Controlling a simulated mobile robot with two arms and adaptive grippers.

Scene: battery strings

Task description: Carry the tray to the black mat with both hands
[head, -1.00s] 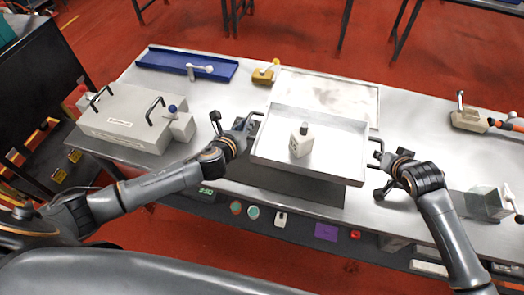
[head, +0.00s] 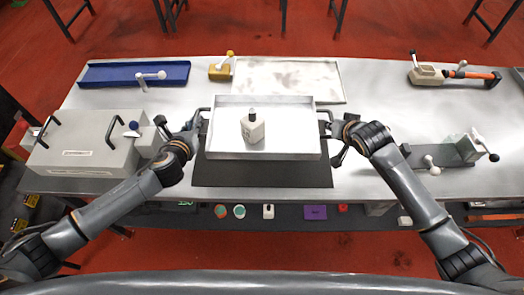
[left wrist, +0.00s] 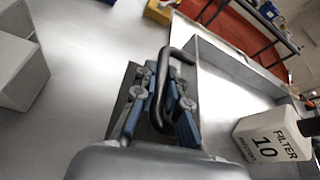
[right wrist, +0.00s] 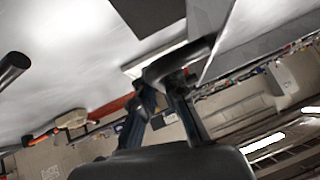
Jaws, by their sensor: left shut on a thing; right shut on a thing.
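The silver tray (head: 293,125) is level over the black mat (head: 262,174), whose near part shows in front of it. It looks raised above the mat, but the gap is hard to judge. My left gripper (head: 196,127) is shut on the tray's left black handle (left wrist: 163,100). My right gripper (head: 334,129) is shut on the right handle (right wrist: 178,62). The tray hides the mat's far part.
A beige case (head: 85,145) with black handles stands left on the bench. A blue tray (head: 115,76), a yellow block (head: 220,72) and a pale stained panel (head: 288,79) lie behind. A clamp-like device (head: 465,148) stands right. Bare bench shows on both sides.

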